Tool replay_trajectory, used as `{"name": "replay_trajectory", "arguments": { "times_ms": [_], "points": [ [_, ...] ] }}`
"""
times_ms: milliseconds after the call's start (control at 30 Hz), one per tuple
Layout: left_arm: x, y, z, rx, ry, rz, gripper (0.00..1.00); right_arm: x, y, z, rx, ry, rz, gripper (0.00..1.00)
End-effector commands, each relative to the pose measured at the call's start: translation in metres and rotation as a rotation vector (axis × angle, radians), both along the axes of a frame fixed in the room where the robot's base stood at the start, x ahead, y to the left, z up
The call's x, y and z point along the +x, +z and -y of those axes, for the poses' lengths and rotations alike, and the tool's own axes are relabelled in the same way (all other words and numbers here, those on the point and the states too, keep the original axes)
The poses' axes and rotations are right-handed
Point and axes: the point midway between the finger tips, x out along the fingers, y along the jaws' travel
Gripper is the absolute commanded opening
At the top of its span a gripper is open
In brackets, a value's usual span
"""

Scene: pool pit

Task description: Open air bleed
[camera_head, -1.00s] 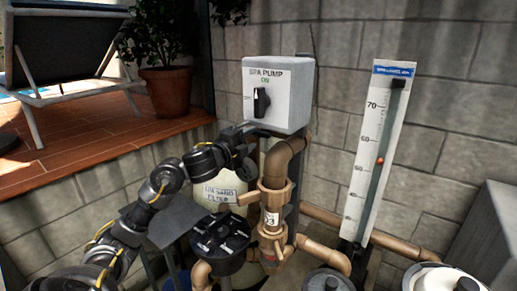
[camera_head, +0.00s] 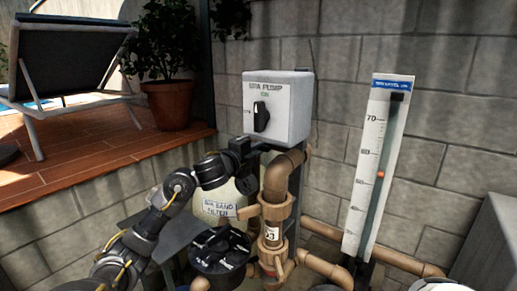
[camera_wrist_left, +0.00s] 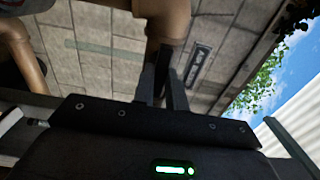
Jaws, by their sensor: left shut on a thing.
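My left gripper (camera_head: 246,183) points down over the cream tank labelled sand filter (camera_head: 217,208), just left of a thick brown pipe (camera_head: 280,180). In the left wrist view, the two dark fingers (camera_wrist_left: 166,88) are close together, shut on a narrow part that they mostly hide. A brown fitting (camera_wrist_left: 164,18) stands right behind the fingertips. The air bleed itself cannot be made out clearly; it may be the part in the fingers. My right gripper is not in view.
A grey spa pump switch box (camera_head: 278,108) stands close behind the gripper. A brown valve handle (camera_head: 247,212) sticks out below it. A black multiport lid (camera_head: 220,248) is in front. A level gauge (camera_head: 378,165) stands right, by the block wall.

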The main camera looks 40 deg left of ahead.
Motion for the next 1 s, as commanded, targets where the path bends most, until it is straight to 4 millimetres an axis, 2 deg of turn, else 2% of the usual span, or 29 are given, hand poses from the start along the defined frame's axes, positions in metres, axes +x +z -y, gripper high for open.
{"name": "replay_trajectory", "arguments": {
  "times_ms": [267,367,1000],
  "points": [
    [0.000,0.000,0.000,-0.003,-0.001,-0.001,0.00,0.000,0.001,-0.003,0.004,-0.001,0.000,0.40],
    [0.000,0.002,0.001,-0.056,-0.002,-0.003,0.00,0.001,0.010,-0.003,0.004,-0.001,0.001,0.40],
    [0.000,0.004,0.001,-0.771,0.000,0.011,0.00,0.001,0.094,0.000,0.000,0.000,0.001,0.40]
  ]
}}
